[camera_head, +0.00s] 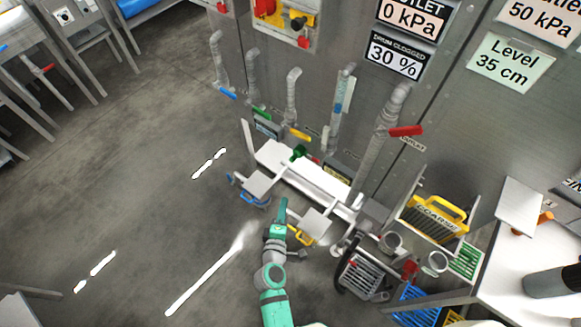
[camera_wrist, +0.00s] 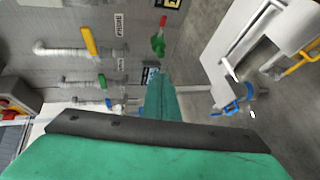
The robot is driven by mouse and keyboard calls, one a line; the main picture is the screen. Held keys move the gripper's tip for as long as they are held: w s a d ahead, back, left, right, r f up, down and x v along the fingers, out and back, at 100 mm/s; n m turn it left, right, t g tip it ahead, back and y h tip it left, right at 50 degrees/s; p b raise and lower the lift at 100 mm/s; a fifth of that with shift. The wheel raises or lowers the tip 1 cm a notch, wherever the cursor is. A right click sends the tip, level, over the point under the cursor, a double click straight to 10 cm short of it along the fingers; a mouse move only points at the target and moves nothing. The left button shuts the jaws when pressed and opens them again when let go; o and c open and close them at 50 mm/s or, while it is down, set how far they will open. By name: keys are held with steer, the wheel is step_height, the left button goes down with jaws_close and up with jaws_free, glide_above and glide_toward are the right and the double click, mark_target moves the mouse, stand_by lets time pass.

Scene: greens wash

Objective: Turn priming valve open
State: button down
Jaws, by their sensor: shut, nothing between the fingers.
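A row of grey pipes with coloured lever handles runs along the steel wall in the head view: blue (camera_head: 228,94), green (camera_head: 258,112), yellow (camera_head: 300,135), an upright blue one (camera_head: 338,108) and red (camera_head: 406,131). A green knob-like valve (camera_head: 298,152) sits low behind the white bench. I cannot read which one is the priming valve. My gripper (camera_head: 281,212) is shut and empty, in front of the bench and apart from the handles. In the wrist view, beyond my gripper (camera_wrist: 160,95), the yellow handle (camera_wrist: 89,40), green handle (camera_wrist: 102,81) and green valve (camera_wrist: 158,44) show.
The white bench (camera_head: 310,175) stands between my gripper and the wall. Yellow-handled coarse basket (camera_head: 436,216), crates (camera_head: 415,305) and a white table (camera_head: 535,262) crowd the right. The floor (camera_head: 130,170) to the left is open.

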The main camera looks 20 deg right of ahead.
mark_target(295, 132)
steer(key=w+d+f+n+g+h, duration=0.25)
steer(key=w+n+h, duration=0.25)
steer(key=n, duration=0.3)
steer(key=w+r+n+t+h, duration=0.2)
steer(key=w+r+n+h, duration=0.2)
steer(key=r+n+h, duration=0.15)
steer(key=w+d+r, duration=0.6)
steer(key=shift+w+d+r+n, duration=0.2)
steer(key=shift+d+r+n, duration=0.15)
steer(key=shift+s+r+n, duration=0.1)
steer(key=shift+r+n, duration=0.05)
steer(key=shift+n, duration=0.15)
